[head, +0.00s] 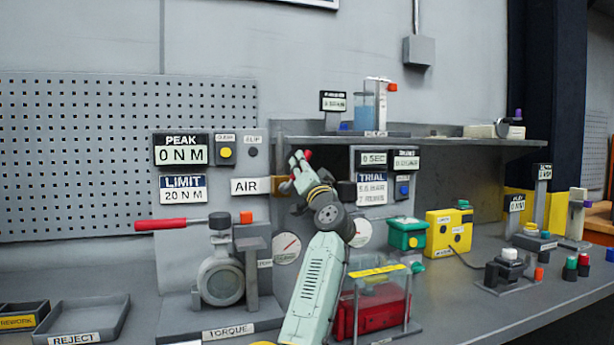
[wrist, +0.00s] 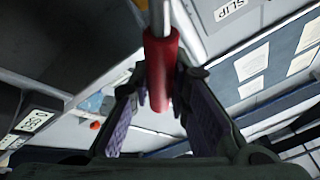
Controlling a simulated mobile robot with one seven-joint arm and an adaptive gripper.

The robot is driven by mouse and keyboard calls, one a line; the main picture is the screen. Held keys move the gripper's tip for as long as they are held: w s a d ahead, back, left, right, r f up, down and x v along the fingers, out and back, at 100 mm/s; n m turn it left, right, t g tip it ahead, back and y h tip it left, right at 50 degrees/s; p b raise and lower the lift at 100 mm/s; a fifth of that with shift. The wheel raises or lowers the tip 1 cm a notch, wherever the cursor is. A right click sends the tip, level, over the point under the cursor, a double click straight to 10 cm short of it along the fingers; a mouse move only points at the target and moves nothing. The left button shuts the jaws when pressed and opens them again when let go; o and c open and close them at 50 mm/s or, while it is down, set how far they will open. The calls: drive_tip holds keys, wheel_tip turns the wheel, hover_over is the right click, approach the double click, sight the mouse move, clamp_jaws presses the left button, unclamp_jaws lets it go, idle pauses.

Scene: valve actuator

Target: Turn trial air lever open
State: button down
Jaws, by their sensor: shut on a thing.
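The trial air lever has a red grip, whose end shows as a small red tip (head: 307,154) at my gripper (head: 298,168) in the head view. In the wrist view the red lever grip (wrist: 158,62) on a pale metal rod runs down between the two fingers of my gripper (wrist: 163,92). The fingers are shut on the red grip. The AIR label (head: 251,186) is just left of my gripper. My gripper and arm hide the lever's pivot and most of its body in the head view.
The TRIAL panel (head: 372,188) stands close to the right of my gripper. A torque tester with a red-handled wrench (head: 165,225) is at the left. A clear guard over a red box (head: 372,312) stands beside my forearm. A shelf (head: 450,143) runs behind, to the right.

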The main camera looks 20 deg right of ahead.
drive_tip(key=n+y, duration=0.1)
drive_tip(key=n, duration=0.1)
drive_tip(key=a+n+y, duration=0.1)
drive_tip(key=a+r+n+y+p, duration=0.1)
drive_tip(key=n, duration=0.1)
drive_tip(key=shift+n+g+y, duration=0.3)
drive_tip(key=shift+g, duration=0.1)
drive_tip(key=shift+s+a+r+n+g+y+p, duration=0.1)
drive_tip(key=shift+a+n+g+y+p, duration=0.25)
drive_tip(key=shift+n, duration=0.65)
drive_tip(key=shift+a+r+n+g+y+p, duration=0.1)
drive_tip(key=shift+a+n+y+p, duration=0.15)
drive_tip(key=shift+a+n+y, duration=0.55)
drive_tip(key=shift+d+h, duration=0.2)
drive_tip(key=shift+h, duration=0.05)
drive_tip(key=c, duration=1.5)
unclamp_jaws()
drive_tip(key=shift+s+d+f, duration=0.1)
drive_tip(key=shift+f, duration=0.05)
drive_tip(key=v, duration=1.1)
drive_tip(key=shift+s+d+f, duration=0.1)
drive_tip(key=shift+s, duration=0.25)
